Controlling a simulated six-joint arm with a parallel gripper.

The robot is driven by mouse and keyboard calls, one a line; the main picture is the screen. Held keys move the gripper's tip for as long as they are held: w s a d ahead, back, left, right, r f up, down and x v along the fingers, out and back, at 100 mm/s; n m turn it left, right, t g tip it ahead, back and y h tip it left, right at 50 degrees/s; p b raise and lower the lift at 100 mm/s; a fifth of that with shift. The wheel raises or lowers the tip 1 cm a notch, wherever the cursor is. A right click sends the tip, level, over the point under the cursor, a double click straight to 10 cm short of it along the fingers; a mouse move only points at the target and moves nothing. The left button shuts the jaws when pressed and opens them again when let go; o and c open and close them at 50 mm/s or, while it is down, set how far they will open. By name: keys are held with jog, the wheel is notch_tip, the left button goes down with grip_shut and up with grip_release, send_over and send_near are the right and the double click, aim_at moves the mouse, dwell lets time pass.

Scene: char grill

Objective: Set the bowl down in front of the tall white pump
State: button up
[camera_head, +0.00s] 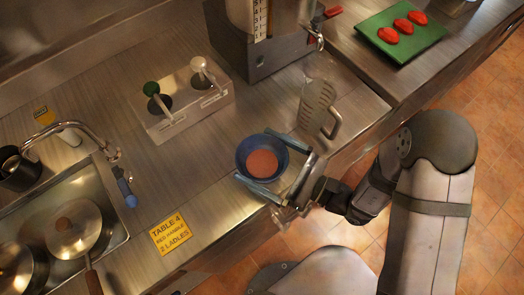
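A blue bowl (241,158) with a flat reddish content sits between the two long fingers of my gripper (271,165). One finger lies along its upper right side and the other along its lower side, both seemingly against the wall. I cannot tell whether the bowl touches the counter. The tall white pump (199,66) stands in the right hole of a steel pump box (187,115), up and left of the bowl. A shorter pump with a green top (151,89) stands in the left hole.
A clear measuring jug (316,105) stands close above my gripper. A steel dispenser (262,50) is behind it. A green board (401,34) with red pieces is at upper right. A yellow sign (170,234) and a sink (112,193) are left. Counter between box and bowl is clear.

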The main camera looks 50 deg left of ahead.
jog(key=shift+r, duration=0.1)
jog(key=shift+r, duration=0.15)
jog(key=shift+w+d, duration=0.15)
jog(key=shift+d, duration=0.05)
jog(key=shift+b+v, duration=1.05)
jog(key=shift+v, duration=2.45)
